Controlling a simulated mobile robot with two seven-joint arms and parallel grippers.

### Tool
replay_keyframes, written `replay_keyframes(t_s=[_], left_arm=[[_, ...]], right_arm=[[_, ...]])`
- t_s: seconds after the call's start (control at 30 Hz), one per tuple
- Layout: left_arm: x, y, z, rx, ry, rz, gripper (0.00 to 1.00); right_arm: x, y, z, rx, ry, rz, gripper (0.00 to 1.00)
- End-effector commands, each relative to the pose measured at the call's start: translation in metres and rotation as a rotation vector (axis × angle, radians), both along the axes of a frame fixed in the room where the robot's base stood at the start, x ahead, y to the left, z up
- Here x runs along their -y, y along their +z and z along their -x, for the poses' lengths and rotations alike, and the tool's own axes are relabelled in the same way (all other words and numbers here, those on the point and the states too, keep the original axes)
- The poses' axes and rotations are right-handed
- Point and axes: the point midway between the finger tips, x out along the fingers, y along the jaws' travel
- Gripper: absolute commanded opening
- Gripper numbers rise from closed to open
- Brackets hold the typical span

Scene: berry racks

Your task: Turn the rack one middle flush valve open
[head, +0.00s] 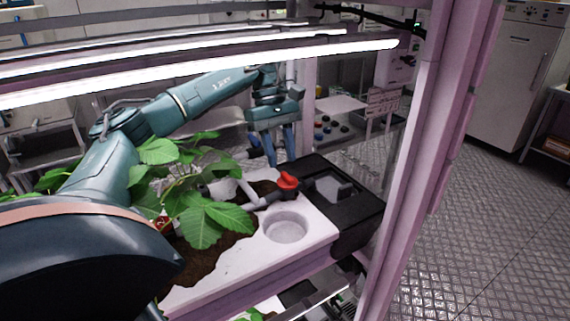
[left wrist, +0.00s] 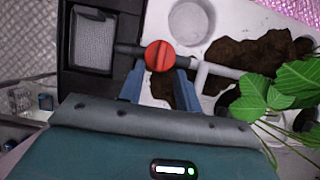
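The flush valve has a red knob (head: 288,181) on a dark fitting at the right end of a grey pipe (head: 258,197) on the planter. In the left wrist view the round red knob (left wrist: 160,56) sits between the black box and the white pipe; its ridge looks roughly crosswise to the pipe. My left gripper (head: 279,160) points down just behind and above the knob in the head view. Its two blue fingers (left wrist: 160,72) are spread, one on each side of the knob in the left wrist view. Contact cannot be told. My right gripper is not in view.
A white planter (head: 310,243) with soil, a round recess and leafy plants (head: 215,217) lies under my left arm. A black box (head: 368,208) adjoins its right end. A pink rack post (head: 425,180) stands at right, and bright lamp bars (head: 200,72) hang above.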

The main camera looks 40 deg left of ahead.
Motion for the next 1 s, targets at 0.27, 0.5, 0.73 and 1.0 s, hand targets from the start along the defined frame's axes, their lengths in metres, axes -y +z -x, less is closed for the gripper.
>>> replay_keyframes(t_s=[0.27, 0.5, 0.73, 1.0], left_arm=[[0.017, -0.023, 0.006, -0.004, 0.003, 0.000, 0.34], [0.019, -0.028, 0.006, 0.000, 0.002, 0.001, 0.34], [0.019, -0.028, 0.006, -0.001, 0.002, 0.001, 0.25], [0.018, -0.028, 0.006, -0.001, 0.002, 0.001, 0.03]], right_arm=[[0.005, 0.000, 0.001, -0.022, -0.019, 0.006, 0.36], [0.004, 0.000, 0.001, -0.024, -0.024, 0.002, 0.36], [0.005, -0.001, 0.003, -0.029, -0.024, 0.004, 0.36], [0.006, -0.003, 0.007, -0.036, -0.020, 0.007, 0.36]])
